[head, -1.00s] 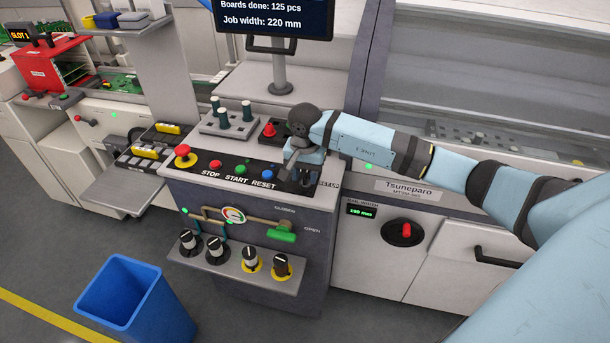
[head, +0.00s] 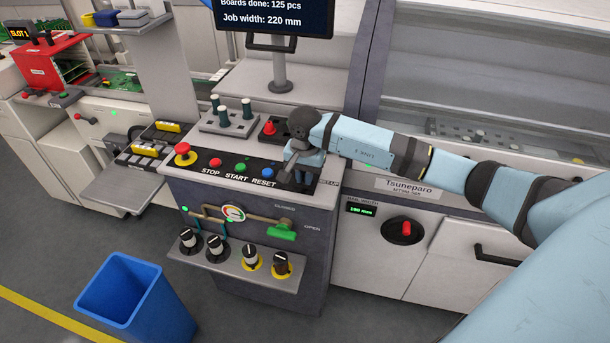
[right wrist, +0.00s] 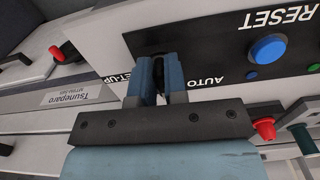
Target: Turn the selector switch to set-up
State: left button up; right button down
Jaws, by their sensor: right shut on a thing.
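The selector switch (right wrist: 158,68) is a small dark knob on the black control panel (right wrist: 215,50), between the words SET-UP and AUTO. My right gripper (head: 298,181) is over the panel's right end, beside the blue RESET button (head: 267,174). In the right wrist view, the two blue-grey fingers of my right gripper (right wrist: 160,82) are shut on the switch from both sides. The fingers hide most of the knob, so I cannot tell which way it points. One finger covers part of the SET-UP label (right wrist: 122,77). My left gripper is not in view.
The green START button (head: 240,167), red STOP button (head: 215,163) and mushroom button (head: 183,150) line the panel. A red knob (head: 269,128) stands just behind my gripper. Below are a green valve handle (head: 282,232) and several dials. A blue bin (head: 135,300) stands on the floor.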

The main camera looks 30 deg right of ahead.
jog(key=m+b, duration=0.2)
jog(key=m, duration=0.2)
jog(key=shift+w+f, duration=0.1)
jog(key=shift+w, duration=0.1)
jog(key=m+b, duration=0.1)
jog(key=m, duration=0.2)
jog(key=shift+w, duration=0.1)
jog(key=shift+w+m+b, duration=0.15)
jog(key=shift+m+b, duration=0.3)
jog(key=shift+m, duration=1.85)
jog(key=shift+w, duration=0.1)
jog(key=c, duration=1.2)
grip_release()
jog(key=shift+o, duration=0.2)
